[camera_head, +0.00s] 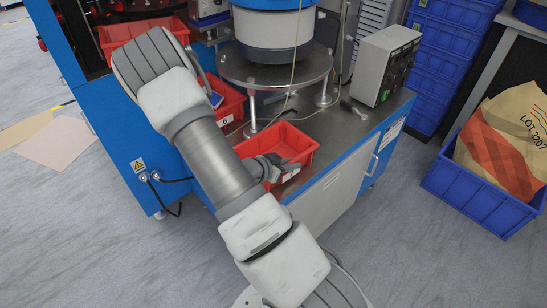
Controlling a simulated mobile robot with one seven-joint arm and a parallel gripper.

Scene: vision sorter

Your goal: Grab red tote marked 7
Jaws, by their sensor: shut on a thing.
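A red tote (287,139) sits at the front edge of the grey worktop, below the round steel plate. My gripper (279,166) is at its front wall, shut on the tote's near side. My arm link covers the tote's left part. Only part of a white label shows by the gripper, and I cannot read a number on it. A second red tote (232,105), with a label that reads 6, stands further back and left, partly behind my arm.
Another red tote (117,35) stands upper left. A white drum (268,27) rests on a steel plate (276,70) with legs, just behind the held tote. A grey control box (384,63) is to the right. A blue crate (480,197) holding a sack stands on the floor at right.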

